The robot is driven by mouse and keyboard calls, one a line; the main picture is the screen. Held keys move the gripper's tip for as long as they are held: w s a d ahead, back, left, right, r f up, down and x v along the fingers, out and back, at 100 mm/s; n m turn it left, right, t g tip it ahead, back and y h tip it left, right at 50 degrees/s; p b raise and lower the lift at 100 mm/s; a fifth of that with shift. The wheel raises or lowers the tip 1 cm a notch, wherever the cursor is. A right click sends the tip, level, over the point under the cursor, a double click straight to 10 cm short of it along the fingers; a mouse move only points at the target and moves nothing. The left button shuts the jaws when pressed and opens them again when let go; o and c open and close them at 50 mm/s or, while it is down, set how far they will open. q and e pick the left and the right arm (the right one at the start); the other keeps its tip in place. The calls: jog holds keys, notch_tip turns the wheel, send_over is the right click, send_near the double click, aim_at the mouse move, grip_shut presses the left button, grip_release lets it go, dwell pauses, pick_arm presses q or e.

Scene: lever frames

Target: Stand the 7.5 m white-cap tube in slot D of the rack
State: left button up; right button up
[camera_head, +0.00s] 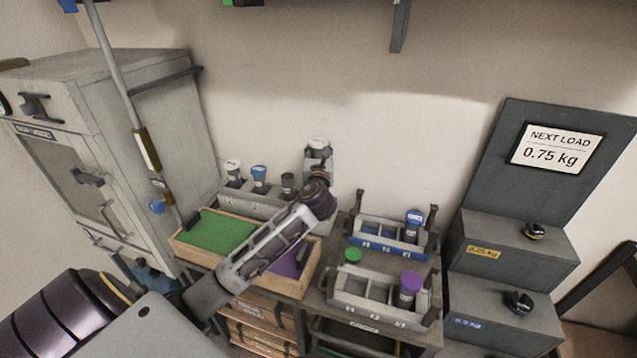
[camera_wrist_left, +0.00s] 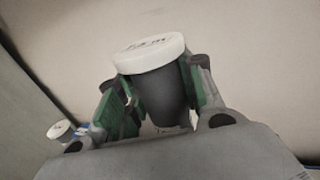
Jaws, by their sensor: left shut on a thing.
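My left gripper (camera_head: 322,161) is shut on a dark tube with a white cap (camera_head: 318,144), over the right end of the grey rack (camera_head: 262,204) at the back. In the left wrist view the tube (camera_wrist_left: 160,92) is roughly upright, with green pads on either side. The writing on its cap is too small to read. Another white-capped tube (camera_head: 233,173) stands at the rack's left end, with a blue-capped tube (camera_head: 259,179) and a dark-topped tube (camera_head: 288,185) beside it. My arm hides the rack's right part, and I cannot read slot letters. My right gripper is not in view.
A wooden tray (camera_head: 185,250) with green and purple sections lies before the rack, partly under my arm. Two small racks stand right, one blue-fronted (camera_head: 372,244), one pale (camera_head: 370,312). A grey cabinet (camera_head: 150,110) is left. A sign (camera_head: 557,148) reads "NEXT LOAD 0.75 kg".

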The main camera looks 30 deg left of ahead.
pick_arm(q)
notch_tip(320, 180, down, 2)
jog(key=shift+f, duration=0.25)
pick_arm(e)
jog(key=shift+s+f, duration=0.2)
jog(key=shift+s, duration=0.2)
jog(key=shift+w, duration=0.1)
